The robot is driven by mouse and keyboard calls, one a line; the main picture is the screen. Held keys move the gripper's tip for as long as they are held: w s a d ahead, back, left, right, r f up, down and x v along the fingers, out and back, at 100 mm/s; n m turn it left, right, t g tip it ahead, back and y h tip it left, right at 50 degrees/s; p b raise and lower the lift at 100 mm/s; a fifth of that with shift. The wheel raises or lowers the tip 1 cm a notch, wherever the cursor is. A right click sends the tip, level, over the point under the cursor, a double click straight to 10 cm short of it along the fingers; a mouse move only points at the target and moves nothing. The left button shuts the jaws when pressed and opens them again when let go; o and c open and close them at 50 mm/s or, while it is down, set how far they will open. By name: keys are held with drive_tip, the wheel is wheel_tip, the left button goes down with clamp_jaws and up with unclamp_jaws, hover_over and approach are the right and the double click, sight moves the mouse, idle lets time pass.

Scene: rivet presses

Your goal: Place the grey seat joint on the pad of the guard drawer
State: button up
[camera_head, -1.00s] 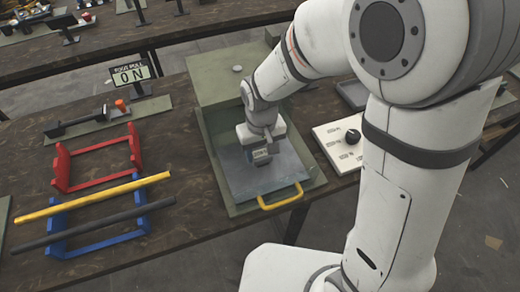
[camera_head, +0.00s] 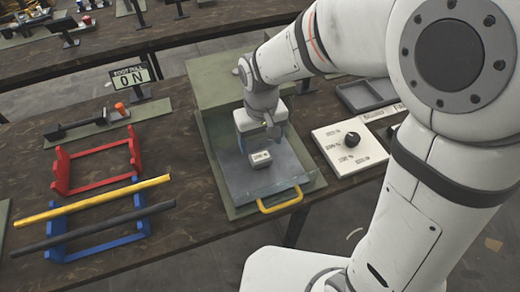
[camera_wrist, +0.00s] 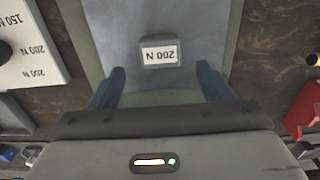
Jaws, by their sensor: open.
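The grey seat joint (camera_head: 261,159), a small block with a white label, rests on the grey pad of the guard drawer (camera_head: 235,188). In the wrist view the seat joint (camera_wrist: 159,54) shows its label reading "200 N" upside down. The pad (camera_wrist: 110,22) lies around it. The drawer has a yellow handle (camera_head: 280,200) at its front and clear walls. My gripper (camera_head: 258,137) is open and empty, behind and above the seat joint. In the wrist view its blue fingers (camera_wrist: 160,85) stand apart, with the seat joint beyond their tips and touching neither.
A white panel with a black knob (camera_head: 352,139) stands right of the drawer. A grey tray (camera_head: 366,94) lies behind it. A red rack (camera_head: 97,160) and a blue rack (camera_head: 97,245) holding yellow and black bars stand to the left. An "ON" sign (camera_head: 131,76) stands behind.

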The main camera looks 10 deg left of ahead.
sight(261, 157)
wheel_tip(261, 157, up, 6)
drive_tip(key=shift+r, duration=0.15)
drive_tip(key=s+d+r+m+t, duration=0.1)
drive_tip(key=s+d+m, duration=0.2)
drive_tip(key=d, duration=0.8)
drive_tip(key=s+d+r+m+t, duration=0.1)
drive_tip(key=s+d+m, duration=0.2)
drive_tip(key=d, duration=0.9)
drive_tip(key=shift+s+r+t, duration=0.3)
drive_tip(key=shift+s+t, duration=0.1)
drive_tip(key=shift+s, duration=0.45)
drive_tip(key=shift+d, duration=0.1)
